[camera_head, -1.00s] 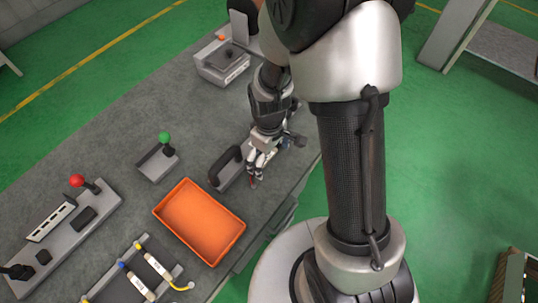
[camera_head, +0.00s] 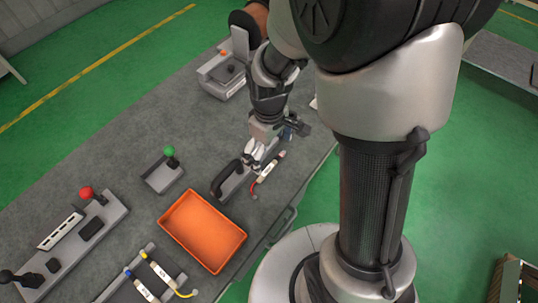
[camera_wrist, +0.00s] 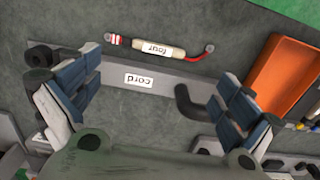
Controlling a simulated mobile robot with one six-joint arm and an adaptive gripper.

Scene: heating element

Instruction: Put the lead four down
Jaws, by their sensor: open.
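Lead four (camera_wrist: 158,47) has a cream sleeve marked "four" and red ends. It lies on the grey tabletop beside the long grey bar labelled "cord" (camera_wrist: 190,84). In the head view the lead (camera_head: 267,172) shows just right of my fingers. My gripper (camera_head: 254,155) is open and empty over the bar with the black handle (camera_head: 226,178). In the wrist view my spread fingers (camera_wrist: 158,78) stand on either side of the bar's label, with the lead beyond them and clear of them.
An orange tray (camera_head: 203,231) stands to the left of the bar. A green-knobbed fixture (camera_head: 165,172) and a red-knobbed fixture (camera_head: 88,205) stand further left. The table edge is close on the right.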

